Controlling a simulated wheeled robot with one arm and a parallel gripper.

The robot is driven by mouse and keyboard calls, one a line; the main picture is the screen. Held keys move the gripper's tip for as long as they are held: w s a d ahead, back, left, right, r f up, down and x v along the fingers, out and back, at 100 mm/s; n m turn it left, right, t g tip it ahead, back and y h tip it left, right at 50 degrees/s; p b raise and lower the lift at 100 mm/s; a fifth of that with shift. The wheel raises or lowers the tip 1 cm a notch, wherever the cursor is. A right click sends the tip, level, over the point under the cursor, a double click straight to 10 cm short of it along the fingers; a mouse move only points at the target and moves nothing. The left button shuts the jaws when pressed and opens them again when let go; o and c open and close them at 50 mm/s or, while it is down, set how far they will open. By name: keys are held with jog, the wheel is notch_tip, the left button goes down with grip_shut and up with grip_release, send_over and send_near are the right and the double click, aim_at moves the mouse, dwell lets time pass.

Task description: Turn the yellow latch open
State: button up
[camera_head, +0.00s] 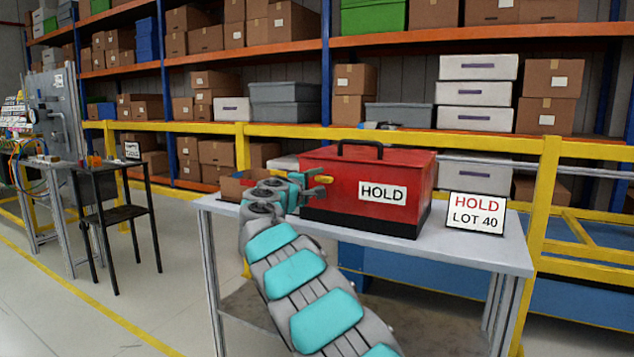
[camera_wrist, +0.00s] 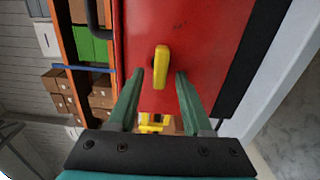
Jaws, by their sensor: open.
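A red box (camera_head: 405,168) with a black handle and a HOLD label stands on a grey table. The yellow latch (camera_head: 325,179) is on the box's left end face. In the wrist view the latch (camera_wrist: 161,66) is a narrow yellow bar on the red face, running along the picture's vertical. My gripper (camera_head: 322,185) is at that left end of the box. In the wrist view my gripper (camera_wrist: 158,74) is open, with one green finger on each side of the latch's lower end. I see gaps between the fingers and the latch.
The table (camera_head: 470,255) also carries a HOLD LOT 40 sign (camera_head: 476,213) at right and an open cardboard box (camera_head: 243,184) behind my gripper. A yellow railing (camera_head: 470,142) and loaded shelves stand behind. A black stand (camera_head: 118,213) is at left, with clear floor between.

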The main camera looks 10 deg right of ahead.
jog(key=b+v, duration=0.1)
jog(key=v, duration=0.6)
jog(key=shift+s+a+b, duration=0.25)
jog(key=shift+s+b, duration=0.05)
jog(key=shift+b, duration=0.05)
